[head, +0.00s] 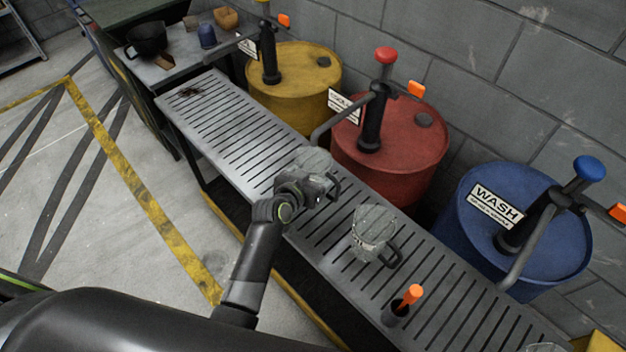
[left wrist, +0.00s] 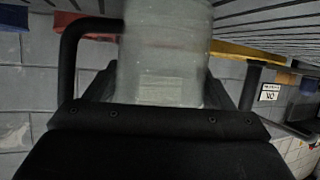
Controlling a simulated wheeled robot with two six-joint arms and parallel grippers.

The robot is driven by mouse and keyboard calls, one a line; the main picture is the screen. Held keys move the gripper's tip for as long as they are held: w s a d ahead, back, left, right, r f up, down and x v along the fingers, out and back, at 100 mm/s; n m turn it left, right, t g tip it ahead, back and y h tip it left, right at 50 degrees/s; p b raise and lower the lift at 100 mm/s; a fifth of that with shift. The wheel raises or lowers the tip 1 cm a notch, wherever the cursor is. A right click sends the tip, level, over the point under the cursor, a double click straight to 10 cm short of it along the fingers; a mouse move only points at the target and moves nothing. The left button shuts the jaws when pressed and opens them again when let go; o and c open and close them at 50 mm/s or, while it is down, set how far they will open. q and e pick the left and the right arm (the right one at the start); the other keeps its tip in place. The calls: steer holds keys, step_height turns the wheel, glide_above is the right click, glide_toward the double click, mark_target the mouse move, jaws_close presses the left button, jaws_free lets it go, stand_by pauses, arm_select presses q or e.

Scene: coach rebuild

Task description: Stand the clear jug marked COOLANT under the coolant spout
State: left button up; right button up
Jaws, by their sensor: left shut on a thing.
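My left gripper (head: 309,190) is shut on a clear jug (head: 312,158) over the slatted bench, in front of the red drum. In the left wrist view the same clear jug (left wrist: 165,55) sits between the fingers, its black handle to the left; its label is too blurred to read. A red drum (head: 400,150) carries a pump with a red knob and a spout reaching out toward the held jug; its sign is partly hidden, its wording hard to read. I cannot tell whether the jug touches the bench. My right gripper is not in view.
A second clear jug (head: 372,235) with a black handle stands on the slatted bench (head: 225,125) to the right. A small cup with an orange-handled tool (head: 402,303) stands nearer. A yellow drum (head: 295,90) and a blue drum (head: 520,225) flank the red one.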

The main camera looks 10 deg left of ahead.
arm_select(q)
steer(key=shift+f, duration=0.1)
steer(key=o, duration=0.6)
steer(key=shift+f, duration=0.15)
steer(key=o, duration=0.5)
steer(key=shift+r, duration=0.2)
steer(key=v, duration=1.2)
steer(key=shift+f, duration=0.1)
